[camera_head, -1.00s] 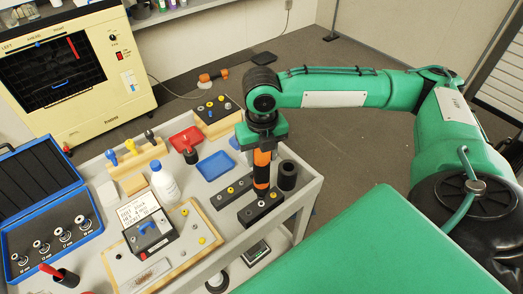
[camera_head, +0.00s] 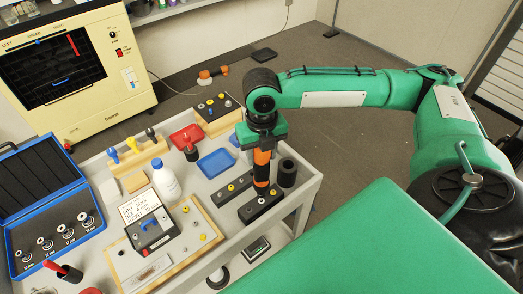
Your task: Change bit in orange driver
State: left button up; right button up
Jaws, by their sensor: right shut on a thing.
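The orange driver (camera_head: 262,166) stands upright, its orange and black body reaching down from my right gripper (camera_head: 263,143). My right gripper is shut on the driver near its top. The driver's lower end meets a dark block (camera_head: 261,204) on the cart; whether it sits in a hole there I cannot tell. A second dark block (camera_head: 232,187) with yellow-topped pieces lies just left of it. A black cylindrical holder (camera_head: 287,172) stands right of the driver. My left gripper is not in view.
The grey cart (camera_head: 302,190) also bears a blue tray (camera_head: 216,163), a red tray (camera_head: 187,136), a white bottle (camera_head: 166,181), a wooden board (camera_head: 202,254) with small parts, and an open blue case (camera_head: 45,220) at left. A green padded surface (camera_head: 345,245) lies at the front right.

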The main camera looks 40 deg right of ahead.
jog(key=shift+f+b, duration=0.45)
jog(key=shift+f, duration=1.5)
dwell(2.0)
jog(key=shift+r, duration=0.15)
jog(key=shift+r+p, duration=2.45)
jog(key=shift+p, duration=0.6)
jog(key=shift+r, duration=0.1)
notch_tip(320, 180, up, 5)
jog(key=p, duration=0.6)
jog(key=shift+a, duration=0.1)
